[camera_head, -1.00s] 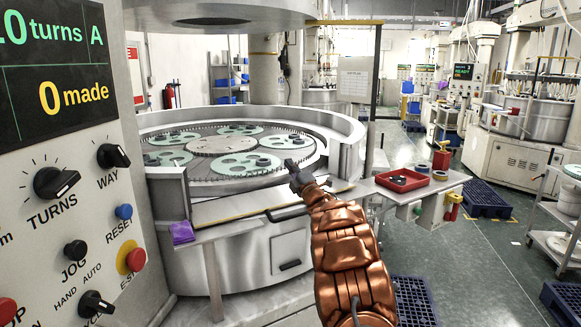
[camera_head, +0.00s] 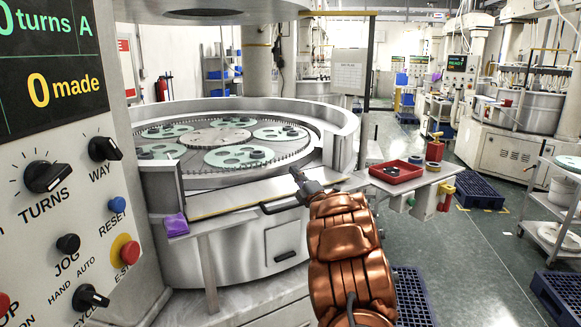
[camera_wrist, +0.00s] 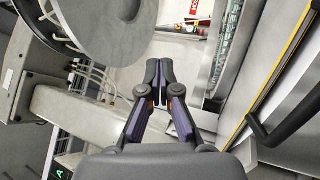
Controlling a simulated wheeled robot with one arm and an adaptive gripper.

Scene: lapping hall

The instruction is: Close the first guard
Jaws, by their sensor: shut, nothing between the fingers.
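The lapping machine (camera_head: 245,115) in front has a raised metal rim with an open gap at its front. A guard panel (camera_head: 235,200) with a yellow edge lies low across that gap, so the geared plate and green discs behind show. Its black bar handle (camera_head: 284,206) sticks out at the front right. My gripper (camera_head: 295,172) is shut and empty, above the handle and apart from it. In the wrist view my gripper's fingers (camera_wrist: 159,70) are together, and the black handle (camera_wrist: 287,128) is to their right on the yellow-edged panel.
A control panel (camera_head: 65,200) with knobs and buttons stands close on the left. A purple cloth (camera_head: 175,224) lies on a small ledge by the guard's left end. A side table with a red tray (camera_head: 397,171) stands right of my arm. Blue pallets (camera_head: 477,192) lie on the floor.

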